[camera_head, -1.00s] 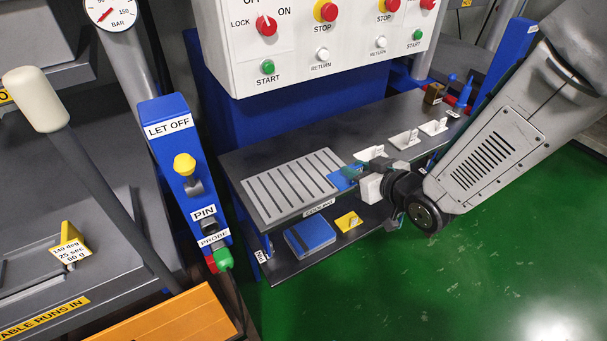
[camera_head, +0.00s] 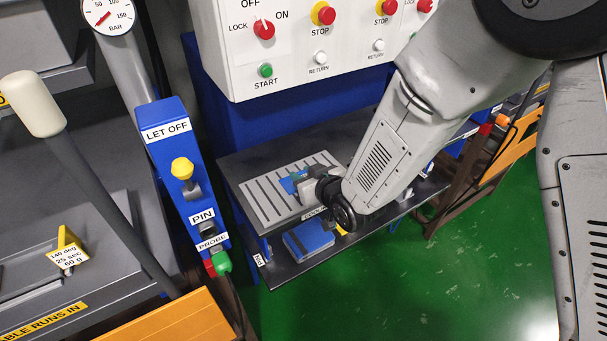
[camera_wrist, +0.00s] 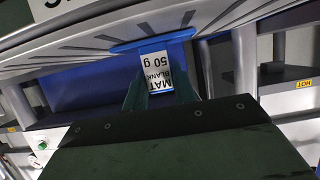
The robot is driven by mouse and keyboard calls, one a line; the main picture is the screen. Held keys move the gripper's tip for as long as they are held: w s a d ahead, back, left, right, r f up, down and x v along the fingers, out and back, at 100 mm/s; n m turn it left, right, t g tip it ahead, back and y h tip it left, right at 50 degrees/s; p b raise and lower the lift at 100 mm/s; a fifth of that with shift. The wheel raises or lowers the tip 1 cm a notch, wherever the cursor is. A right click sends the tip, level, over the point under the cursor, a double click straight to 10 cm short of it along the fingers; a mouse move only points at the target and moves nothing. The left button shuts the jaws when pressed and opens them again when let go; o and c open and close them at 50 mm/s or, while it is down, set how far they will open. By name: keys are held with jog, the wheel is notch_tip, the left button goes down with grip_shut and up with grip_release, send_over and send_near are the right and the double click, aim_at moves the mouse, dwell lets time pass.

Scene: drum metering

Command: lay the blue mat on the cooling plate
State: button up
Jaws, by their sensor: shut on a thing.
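The blue mat (camera_head: 288,185) is over the middle of the slotted grey cooling plate (camera_head: 258,203) in the head view. My gripper (camera_head: 301,186) is at the plate's right part, shut on the mat's white tag. In the wrist view the mat (camera_wrist: 142,45) shows as a thin blue strip, seen nearly edge-on. Its tag (camera_wrist: 155,66), printed MAT BLANK 50 g, is between my green fingers (camera_wrist: 158,92). Whether the mat touches the plate or hangs just above it, I cannot tell. My arm hides the bench to the right of the plate.
A blue pad-like object (camera_head: 307,238) lies on the lower shelf. A white control panel (camera_head: 310,45) stands above the bench. A blue LET OFF post (camera_head: 172,140) rises left of the plate, with an orange beam (camera_head: 165,322) below. Green floor is open in front.

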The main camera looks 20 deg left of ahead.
jog(key=o, duration=1)
jog(key=shift+f, duration=0.1)
jog(key=shift+r, duration=0.2)
jog(key=v, duration=1.2)
jog(key=shift+f, duration=0.1)
